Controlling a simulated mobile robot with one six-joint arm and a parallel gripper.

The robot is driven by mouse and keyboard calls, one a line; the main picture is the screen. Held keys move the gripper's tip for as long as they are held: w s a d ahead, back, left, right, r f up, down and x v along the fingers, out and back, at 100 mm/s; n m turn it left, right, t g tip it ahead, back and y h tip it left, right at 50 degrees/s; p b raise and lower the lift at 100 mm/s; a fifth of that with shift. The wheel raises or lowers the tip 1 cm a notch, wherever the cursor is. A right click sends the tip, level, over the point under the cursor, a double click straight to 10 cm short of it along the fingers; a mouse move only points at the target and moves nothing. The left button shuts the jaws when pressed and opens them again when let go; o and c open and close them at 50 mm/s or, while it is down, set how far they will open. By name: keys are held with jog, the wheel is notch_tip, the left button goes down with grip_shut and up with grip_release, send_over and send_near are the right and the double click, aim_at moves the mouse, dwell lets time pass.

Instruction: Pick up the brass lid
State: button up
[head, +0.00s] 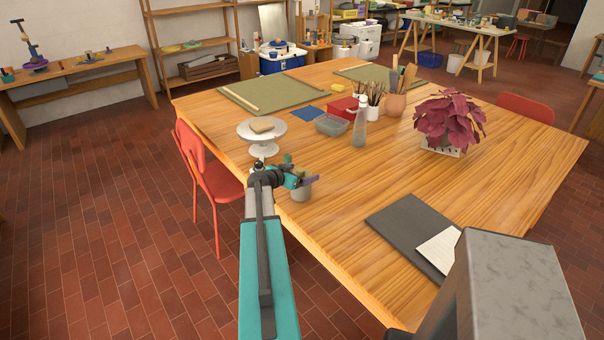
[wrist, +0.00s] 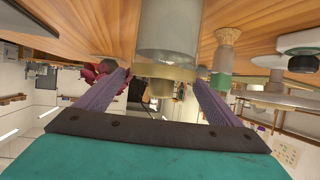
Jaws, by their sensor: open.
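The brass lid (wrist: 166,72) sits on a grey, see-through jar (wrist: 168,28) in the wrist view, which shows the scene upside down. A small knob (wrist: 160,88) stands on the lid. My gripper (wrist: 160,80) is open, with one purple finger on each side of the lid and knob. I see gaps between the fingers and the lid. In the head view my gripper (head: 301,173) is just above the jar (head: 300,192) near the table's left edge. The lid is hidden there behind the gripper.
A clear bottle (head: 359,126), a grey tub (head: 331,124) and a red-leaved plant (head: 448,122) stand farther right. A dark board (head: 405,232) lies front right. The wood between is clear.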

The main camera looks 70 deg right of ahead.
dwell(0.4)
jog(key=c, duration=1)
jog(key=shift+r, duration=0.15)
jog(key=shift+c, duration=0.2)
jog(key=shift+r+b, duration=0.7)
jog(key=shift+r, duration=0.4)
jog(key=f+b+v, duration=0.1)
jog(key=b+v, duration=0.1)
jog(key=v, duration=0.6)
jog(key=w+a+f+b+v, duration=0.1)
jog(key=f+b+v, duration=0.1)
jog(key=v, duration=0.6)
jog(key=shift+f+b, duration=0.15)
jog(key=shift+b, duration=0.55)
